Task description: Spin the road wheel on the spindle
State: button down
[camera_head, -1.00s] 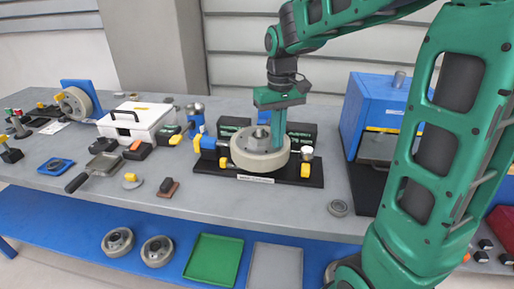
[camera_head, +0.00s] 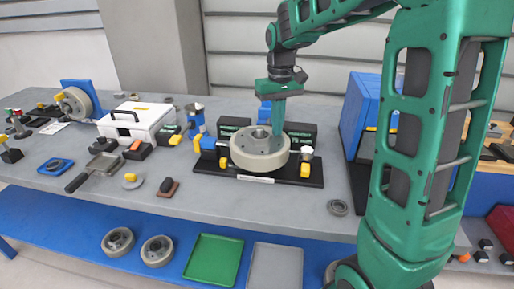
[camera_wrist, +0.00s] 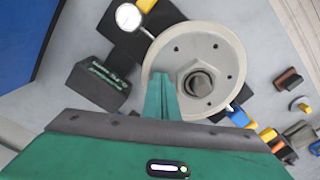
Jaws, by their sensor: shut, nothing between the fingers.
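The road wheel (camera_head: 248,155) is a pale grey disc lying flat on the spindle (camera_head: 262,133) of a black fixture (camera_head: 230,172) in the middle of the bench. In the wrist view the wheel (camera_wrist: 228,57) shows its ring of bolt holes and the hexagonal hub with the spindle end (camera_wrist: 200,84) at its centre. My gripper (camera_head: 277,131) is shut and empty, pointing down at the wheel's far right side. In the wrist view its fingertips (camera_wrist: 161,77) overlap the wheel's face near the rim; I cannot tell whether they touch it.
A dial gauge (camera_wrist: 129,16) stands beside the wheel, with dark blocks (camera_head: 300,131) behind it. A blue machine (camera_head: 365,110) is at the right. A white box (camera_head: 135,122) and small tools are at the left.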

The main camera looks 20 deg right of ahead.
jog(key=shift+w+a, duration=0.1)
jog(key=shift+w, duration=0.8)
jog(key=shift+r, duration=0.1)
jog(key=shift+r, duration=2.95)
jog(key=s+d+f+m, duration=0.2)
jog(key=s+f, duration=0.1)
jog(key=s, duration=0.8)
jog(key=s+d+f+m, duration=0.2)
jog(key=s+f, duration=0.2)
jog(key=s, duration=0.7)
jog(key=s+d+f+m, duration=0.2)
jog(key=s+f, duration=0.1)
jog(key=s, duration=0.7)
jog(key=shift+s+d+f, duration=0.2)
jog(key=shift+s+d, duration=0.2)
